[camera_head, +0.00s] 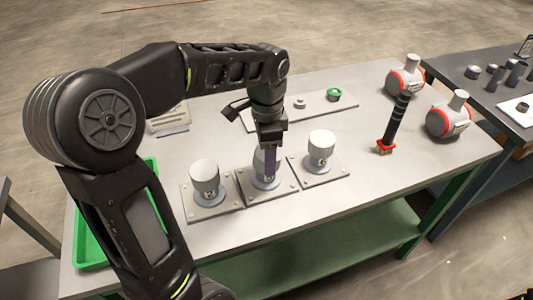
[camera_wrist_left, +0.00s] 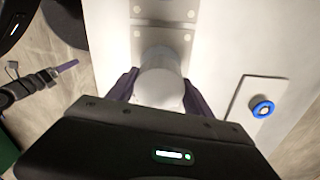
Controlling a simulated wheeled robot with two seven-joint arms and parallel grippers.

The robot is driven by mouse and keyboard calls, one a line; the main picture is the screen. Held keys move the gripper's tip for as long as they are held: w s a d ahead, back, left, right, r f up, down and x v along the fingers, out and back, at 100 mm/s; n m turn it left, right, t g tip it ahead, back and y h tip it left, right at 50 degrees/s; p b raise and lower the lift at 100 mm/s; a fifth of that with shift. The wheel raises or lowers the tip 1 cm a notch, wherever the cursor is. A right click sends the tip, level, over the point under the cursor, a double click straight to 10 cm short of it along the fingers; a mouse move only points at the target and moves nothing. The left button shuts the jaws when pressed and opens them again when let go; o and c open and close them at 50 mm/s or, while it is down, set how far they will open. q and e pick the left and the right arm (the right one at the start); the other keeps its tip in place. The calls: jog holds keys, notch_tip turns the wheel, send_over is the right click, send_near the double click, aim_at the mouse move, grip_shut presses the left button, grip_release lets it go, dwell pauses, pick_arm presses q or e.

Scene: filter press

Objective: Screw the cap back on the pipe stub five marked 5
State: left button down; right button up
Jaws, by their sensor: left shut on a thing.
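Three light grey capped pipe stubs stand in a row on square plates: a left one (camera_head: 205,172), a middle one (camera_head: 260,181) and a right one (camera_head: 321,142). Small marks on their fronts are too small to read. My left gripper (camera_head: 268,165) points down over the middle stub. The left wrist view shows its purple fingers on either side of a pale grey cap (camera_wrist_left: 160,88), shut on it. The cap appears seated on the stub; its lower edge is hidden. What looks like my right gripper (camera_wrist_left: 65,67) hangs over the floor in that view; its opening is unclear.
Behind the stubs lies a plate (camera_head: 313,109) with a green ring (camera_head: 334,94); a blue ring (camera_wrist_left: 262,108) shows in the wrist view. A black-handled brush (camera_head: 394,125) and two red-and-grey fittings (camera_head: 405,76) (camera_head: 448,118) stand right. A green tray (camera_head: 88,238) is left.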

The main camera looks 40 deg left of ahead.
pick_arm(q)
jog(key=shift+r+p, duration=3.3)
jog(key=shift+r, duration=0.75)
jog(key=shift+a, duration=0.15)
